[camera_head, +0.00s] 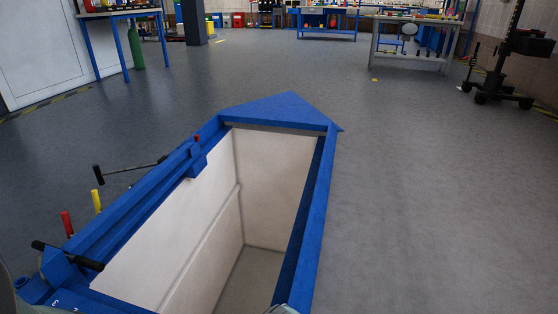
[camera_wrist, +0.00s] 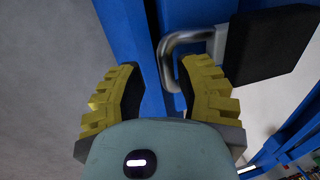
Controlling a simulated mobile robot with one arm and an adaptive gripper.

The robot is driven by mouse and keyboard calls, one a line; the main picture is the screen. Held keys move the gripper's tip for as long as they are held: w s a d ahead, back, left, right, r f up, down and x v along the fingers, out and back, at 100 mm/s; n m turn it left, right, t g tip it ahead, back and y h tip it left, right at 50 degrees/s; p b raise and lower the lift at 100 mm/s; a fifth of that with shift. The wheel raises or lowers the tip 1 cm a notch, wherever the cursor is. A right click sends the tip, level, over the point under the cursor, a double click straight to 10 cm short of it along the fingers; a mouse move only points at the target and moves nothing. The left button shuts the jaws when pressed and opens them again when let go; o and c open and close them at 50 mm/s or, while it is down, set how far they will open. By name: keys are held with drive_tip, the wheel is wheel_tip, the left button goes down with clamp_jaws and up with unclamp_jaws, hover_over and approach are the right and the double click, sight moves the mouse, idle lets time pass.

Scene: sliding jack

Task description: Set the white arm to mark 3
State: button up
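My gripper (camera_wrist: 161,72) shows in the wrist view, with its two yellow-and-black fingers spread over a blue beam (camera_wrist: 128,28). A bent metal bar (camera_wrist: 167,62) passes between the fingertips, closer to the right one. I cannot tell whether it touches that finger. The bar joins a pale grey piece (camera_wrist: 219,44) beside a black block (camera_wrist: 268,46). I cannot tell for sure which part is the white arm. Mark 3 is not readable in either view. In the head view, small white markings (camera_head: 56,303) show on the blue frame at the bottom left. My gripper is not clearly visible there.

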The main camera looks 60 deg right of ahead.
drive_tip(key=shift+o, duration=0.6)
drive_tip(key=shift+w, duration=0.2)
drive_tip(key=shift+r, duration=0.1)
drive_tip(key=shift+s+d+r, duration=0.2)
drive_tip(key=shift+s+r, duration=0.05)
drive_tip(key=shift+r, duration=0.35)
drive_tip(key=shift+a+r, duration=0.15)
drive_tip(key=shift+r, duration=0.7)
wheel_tip(320, 180, up, 9)
drive_tip(key=s, duration=0.1)
drive_tip(key=shift+s+d, duration=0.3)
drive_tip(key=shift+s, duration=0.05)
drive_tip(key=shift+f, duration=0.1)
